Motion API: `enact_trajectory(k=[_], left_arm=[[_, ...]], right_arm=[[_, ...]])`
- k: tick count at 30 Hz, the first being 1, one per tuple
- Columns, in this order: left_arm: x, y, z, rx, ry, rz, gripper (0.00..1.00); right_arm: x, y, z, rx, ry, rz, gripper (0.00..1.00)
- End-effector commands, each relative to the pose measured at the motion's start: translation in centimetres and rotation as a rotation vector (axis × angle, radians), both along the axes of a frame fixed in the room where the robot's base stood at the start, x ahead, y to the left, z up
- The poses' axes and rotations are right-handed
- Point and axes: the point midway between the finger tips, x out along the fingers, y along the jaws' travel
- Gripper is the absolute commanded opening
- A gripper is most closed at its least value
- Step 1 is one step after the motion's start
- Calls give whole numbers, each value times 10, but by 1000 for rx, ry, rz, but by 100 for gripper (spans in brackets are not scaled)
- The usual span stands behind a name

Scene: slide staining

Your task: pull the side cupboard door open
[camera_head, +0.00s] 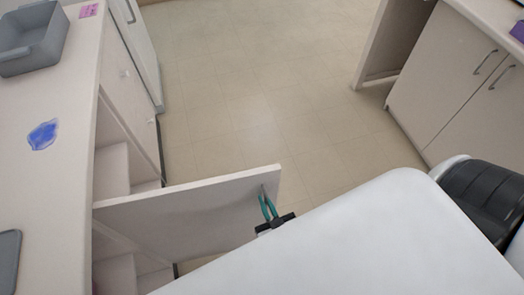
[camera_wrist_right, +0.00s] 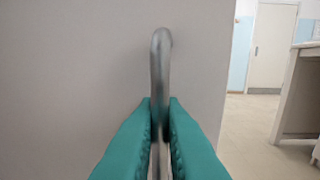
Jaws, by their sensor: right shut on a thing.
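The side cupboard door (camera_head: 190,212) stands swung out from the counter on the left in the head view, with the shelves behind it showing. Its flat face (camera_wrist_right: 75,75) fills the left and middle of the right wrist view. A metal bar handle (camera_wrist_right: 160,60) is on the door near its free edge. My right gripper (camera_head: 266,200) is at that edge, its teal fingers shut around the handle; they also show in the right wrist view (camera_wrist_right: 160,130). My left gripper is not in view.
Clear floor (camera_head: 250,95) lies beyond the door. Another cupboard (camera_head: 450,80) stands at the right.

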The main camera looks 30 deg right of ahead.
Motion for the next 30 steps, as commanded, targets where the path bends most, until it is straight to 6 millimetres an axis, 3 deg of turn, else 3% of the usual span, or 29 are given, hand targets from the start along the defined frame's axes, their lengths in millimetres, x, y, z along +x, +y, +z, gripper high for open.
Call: enact_trajectory(k=[6, 18, 19, 21, 30], left_arm=[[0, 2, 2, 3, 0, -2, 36], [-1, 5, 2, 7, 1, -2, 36], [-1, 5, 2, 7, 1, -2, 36], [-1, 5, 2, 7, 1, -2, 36], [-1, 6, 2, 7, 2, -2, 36]], right_arm=[[-17, 9, -1, 1, 6, 6, 0], [-19, 9, -1, 1, 5, 6, 0], [-19, 9, -1, 1, 5, 5, 12], [-18, 9, -1, 0, 4, 5, 24], [-19, 8, 0, 0, 2, 2, 25]])
